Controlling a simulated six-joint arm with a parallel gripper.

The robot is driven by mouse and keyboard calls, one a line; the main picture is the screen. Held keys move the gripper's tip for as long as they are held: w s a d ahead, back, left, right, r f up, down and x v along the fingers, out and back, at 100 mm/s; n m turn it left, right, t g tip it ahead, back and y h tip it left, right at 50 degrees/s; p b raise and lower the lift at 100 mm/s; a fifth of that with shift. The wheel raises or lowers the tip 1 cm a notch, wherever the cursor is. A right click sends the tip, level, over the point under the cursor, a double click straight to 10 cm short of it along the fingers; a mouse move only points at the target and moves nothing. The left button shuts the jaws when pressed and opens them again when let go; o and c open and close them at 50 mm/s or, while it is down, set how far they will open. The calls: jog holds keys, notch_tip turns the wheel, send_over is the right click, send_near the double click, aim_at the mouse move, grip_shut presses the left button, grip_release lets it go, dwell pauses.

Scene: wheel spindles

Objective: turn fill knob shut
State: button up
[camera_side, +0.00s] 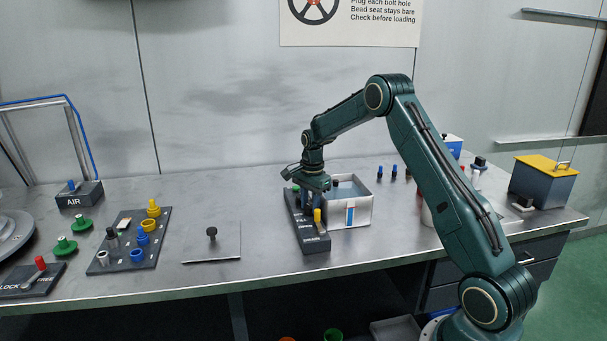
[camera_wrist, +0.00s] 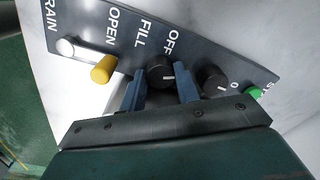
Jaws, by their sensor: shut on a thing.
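The fill knob (camera_wrist: 160,72) is a round black knob on the dark control panel (camera_wrist: 205,55) in the wrist view, below the FILL lettering. Its white mark points right, toward the OFF side and away from OPEN. My gripper (camera_wrist: 162,80) is shut on this knob, with one blue finger on each side of it. In the side view my gripper (camera_side: 311,200) reaches down onto the panel (camera_side: 315,245), beside the open tank. The knob itself is hidden there behind the gripper.
On the panel, a yellow knob (camera_wrist: 103,70) stands close left of my fingers and another black knob (camera_wrist: 212,78) close right. A green button (camera_wrist: 254,92) lies farther right. The water tank (camera_side: 360,213) adjoins the panel. A plate with a peg (camera_side: 212,250) lies left, with clear bench between.

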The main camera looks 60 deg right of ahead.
aim_at(310, 208)
jog(key=o, duration=1)
jog(key=shift+c, duration=0.2)
jog(key=shift+m, duration=0.5)
jog(key=m, duration=0.3)
jog(key=shift+r+m, duration=0.15)
jog(key=shift+m, duration=0.15)
notch_tip(310, 208, up, 14)
jog(key=s+a+r+n+t, duration=0.1)
jog(key=s+a+r+n, duration=0.4)
jog(key=a, duration=0.2)
jog(key=s+a+r+n+t, duration=0.1)
jog(key=s+a+r+n, duration=0.4)
jog(key=a, duration=0.3)
jog(key=shift+s+a+n+h, duration=0.15)
jog(key=shift+s+n+h, duration=0.15)
jog(key=shift+h, duration=0.1)
